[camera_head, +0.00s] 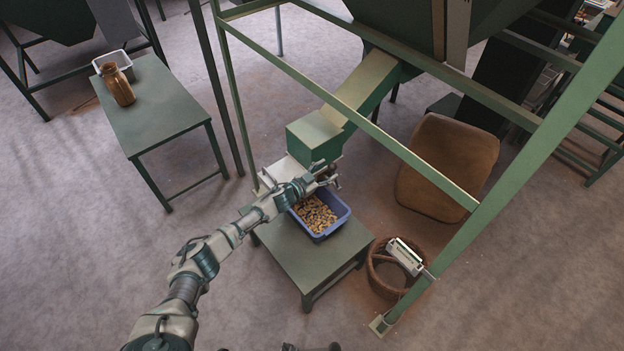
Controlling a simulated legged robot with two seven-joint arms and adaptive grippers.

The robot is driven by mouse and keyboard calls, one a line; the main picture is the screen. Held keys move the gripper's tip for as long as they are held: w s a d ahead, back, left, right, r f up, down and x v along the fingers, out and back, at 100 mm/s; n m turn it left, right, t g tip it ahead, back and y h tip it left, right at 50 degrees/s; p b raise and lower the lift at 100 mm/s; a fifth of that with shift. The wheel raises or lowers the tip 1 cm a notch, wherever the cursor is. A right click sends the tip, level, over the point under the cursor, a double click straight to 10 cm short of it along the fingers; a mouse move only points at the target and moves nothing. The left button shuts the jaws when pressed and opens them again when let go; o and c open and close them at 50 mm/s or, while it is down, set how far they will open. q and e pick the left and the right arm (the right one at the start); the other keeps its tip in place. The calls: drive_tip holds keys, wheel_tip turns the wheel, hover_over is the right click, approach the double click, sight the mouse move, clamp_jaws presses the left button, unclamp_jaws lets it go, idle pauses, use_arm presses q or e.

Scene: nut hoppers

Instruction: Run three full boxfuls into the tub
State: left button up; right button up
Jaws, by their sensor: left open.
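A blue tub (325,232) holding brown nuts (314,213) stands on a low green table (305,258). Above it, a green chute (355,95) slopes down from a large hopper (415,25) and ends in a boxy green outlet (315,135). My left arm comes in from the lower left. My left gripper (333,177) is open at the underside of the outlet, over the tub's far edge. Whether it touches the outlet is unclear. A pale flat plate (283,172) shows beside the outlet, partly behind my arm. My right gripper is not in view.
Green frame bars (345,110) cross around the hopper. At left, a green table (155,105) bears a brown jar (118,85) and a white bin (112,60).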

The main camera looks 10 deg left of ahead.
use_arm(q)
drive_tip(key=v, duration=0.8)
drive_tip(key=shift+a, duration=0.2)
drive_tip(key=shift+s+d+f, duration=0.1)
